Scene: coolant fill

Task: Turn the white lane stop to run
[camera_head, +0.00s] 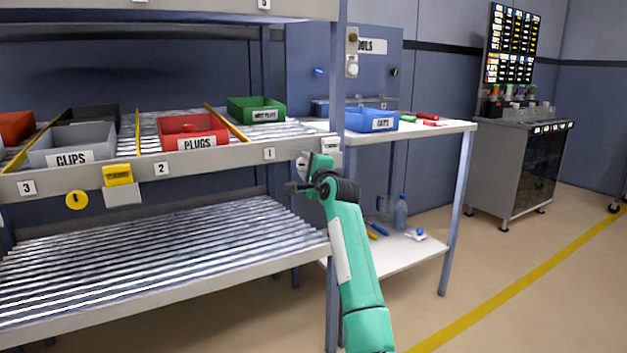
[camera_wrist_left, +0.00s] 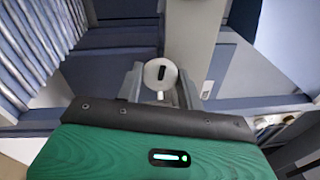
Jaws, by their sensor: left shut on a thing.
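The white lane stop (camera_wrist_left: 158,74) shows in the left wrist view as a round white knob with a short black mark that stands nearly upright, leaning slightly. My left gripper (camera_wrist_left: 161,88) is shut on it, one finger on each side. In the head view the left gripper (camera_head: 299,178) is at the front right end of the rack, just below the shelf's front rail near label 1. There the knob is largely hidden by the gripper. A small white plate (camera_head: 331,144) is fixed beside it; its writing is too small to read. My right gripper is in neither view.
The rack's upper shelf holds a red PLUGS bin (camera_head: 192,133), a grey CLIPS bin (camera_head: 73,146) and a green bin (camera_head: 256,110). A yellow round stop (camera_head: 77,200) hangs farther left. A rack post stands close behind my gripper. A side table (camera_head: 437,129) is to the right.

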